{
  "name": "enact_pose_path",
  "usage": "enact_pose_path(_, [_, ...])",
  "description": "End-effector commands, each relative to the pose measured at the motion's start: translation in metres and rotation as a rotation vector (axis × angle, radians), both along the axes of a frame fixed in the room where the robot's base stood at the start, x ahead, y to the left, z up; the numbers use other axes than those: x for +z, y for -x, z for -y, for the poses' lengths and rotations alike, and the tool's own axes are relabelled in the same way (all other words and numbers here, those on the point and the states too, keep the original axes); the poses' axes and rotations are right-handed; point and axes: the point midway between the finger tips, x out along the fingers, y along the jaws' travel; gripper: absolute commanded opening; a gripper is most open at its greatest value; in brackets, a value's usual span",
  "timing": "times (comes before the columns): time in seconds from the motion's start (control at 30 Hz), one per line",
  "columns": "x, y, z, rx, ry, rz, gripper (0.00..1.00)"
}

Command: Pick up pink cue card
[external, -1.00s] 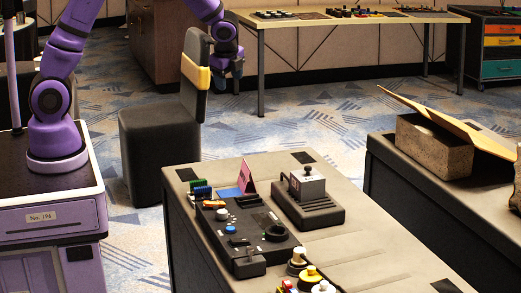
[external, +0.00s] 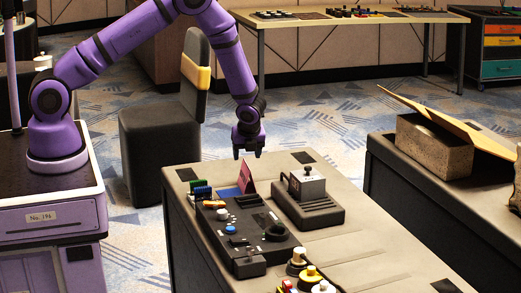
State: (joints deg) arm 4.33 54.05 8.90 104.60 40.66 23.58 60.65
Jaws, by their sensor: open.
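The pink cue card (external: 247,178) stands upright, slightly tilted, on the near table (external: 350,214) beside a small blue patch (external: 231,191). It is just behind the black control panel. My gripper (external: 248,156) is above the card, pointing down, with its jaws open and empty. A small gap shows between the fingertips and the card's top edge.
A black control panel (external: 240,240) with knobs is in front of the card. A grey box with a lever on a black base (external: 305,205) stands close to its right. Small coloured blocks (external: 200,189) lie to its left. A dark chair (external: 160,140) stands behind the table.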

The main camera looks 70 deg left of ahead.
Motion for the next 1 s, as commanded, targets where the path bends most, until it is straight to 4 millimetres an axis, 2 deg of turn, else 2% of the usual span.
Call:
enact_pose_path(0.1, [-0.017,0.0,-0.007,0.001,0.001,-0.003,0.6])
enact_pose_path(0.37, [-0.033,-0.003,-0.014,0.001,0.001,0.0,0.6])
enact_pose_path(0.7, [-0.07,-0.01,-0.032,0.001,0.001,0.0,0.6])
enact_pose_path(1.0, [-0.075,-0.01,-0.034,0.002,0.001,0.001,0.6])
